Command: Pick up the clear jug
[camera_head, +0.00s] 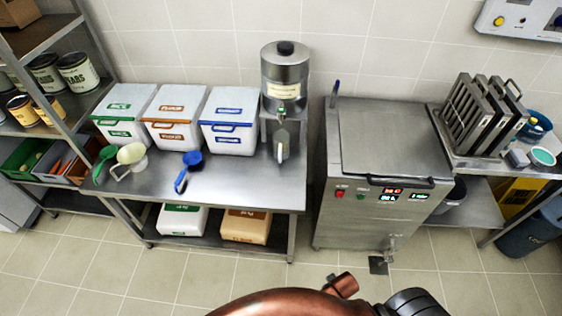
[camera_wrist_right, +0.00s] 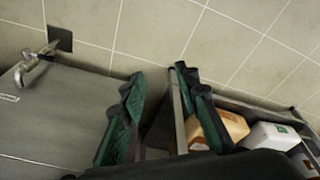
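A pale, cream-tinted see-through jug (camera_head: 131,154) with a handle stands on the left part of the steel table (camera_head: 240,185) in the head view, between a green scoop (camera_head: 105,156) and a blue scoop (camera_head: 188,165). My right gripper (camera_wrist_right: 160,76) shows in the right wrist view with its two green-padded fingers spread apart and nothing between them. The jug is not in the right wrist view. My right gripper is away from it, above the floor near the steel cooker. My left gripper is in neither view.
Three lidded white bins (camera_head: 174,119) and a steel dispenser (camera_head: 285,85) line the table's back. The steel cooker (camera_head: 375,170) stands to the right, its tap (camera_wrist_right: 36,66) jutting forward. A tan bin (camera_wrist_right: 228,124) sits on the table's lower shelf. The front floor shows bare tiles.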

